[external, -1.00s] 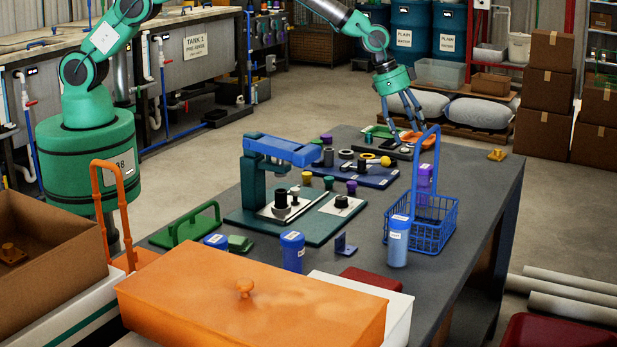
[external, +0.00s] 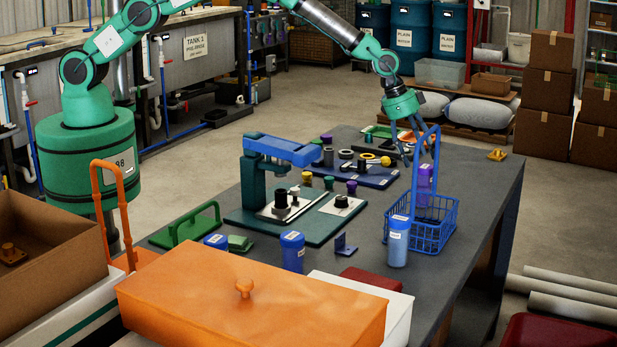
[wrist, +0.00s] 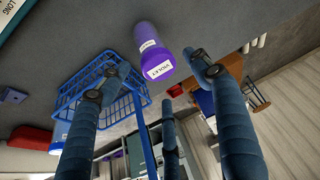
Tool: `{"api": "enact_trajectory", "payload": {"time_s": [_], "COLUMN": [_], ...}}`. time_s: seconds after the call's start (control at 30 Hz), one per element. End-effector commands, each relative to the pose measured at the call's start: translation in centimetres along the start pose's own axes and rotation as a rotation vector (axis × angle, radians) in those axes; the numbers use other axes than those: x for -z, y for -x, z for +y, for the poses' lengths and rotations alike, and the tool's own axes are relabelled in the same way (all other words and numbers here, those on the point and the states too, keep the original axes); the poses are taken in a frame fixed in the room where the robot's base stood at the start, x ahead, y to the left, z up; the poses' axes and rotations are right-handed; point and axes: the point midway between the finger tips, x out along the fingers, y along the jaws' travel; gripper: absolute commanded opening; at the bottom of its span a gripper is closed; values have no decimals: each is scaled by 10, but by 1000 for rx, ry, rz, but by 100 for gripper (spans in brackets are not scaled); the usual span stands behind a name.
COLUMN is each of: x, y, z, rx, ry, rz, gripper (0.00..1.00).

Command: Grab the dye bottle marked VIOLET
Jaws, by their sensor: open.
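The violet dye bottle (external: 426,177) is purple with a white label and stands on the bench just behind the blue basket, partly hidden by it in the external view. In the wrist view the bottle (wrist: 152,45) shows its label, which reads VIOLET, at the upper middle. My gripper (external: 408,148) is above and slightly left of the bottle in the external view. Its fingers (wrist: 158,82) are spread open and empty in the wrist view, with the bottle beyond and between the tips. I see no contact.
The blue wire basket (external: 433,232) with its tall handle is close beside the bottle and my fingers. A blue bottle (external: 398,243) stands at its front left. A blue tray (external: 372,180) with small parts lies to the left. The bench right of the basket is clear.

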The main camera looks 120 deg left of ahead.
Motion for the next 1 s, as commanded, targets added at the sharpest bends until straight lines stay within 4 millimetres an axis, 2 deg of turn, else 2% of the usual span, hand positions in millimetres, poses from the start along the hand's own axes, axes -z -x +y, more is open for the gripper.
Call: {"api": "enact_trajectory", "payload": {"time_s": [0.27, 0.7, 1.0], "x": [-1, -3, -2], "y": [-5, -42, -52], "z": [0, 0, 0], "rx": [0, 0, 0], "ry": [0, 0, 0], "rz": [-1, -2, -1], "gripper": [64, 64, 64]}}
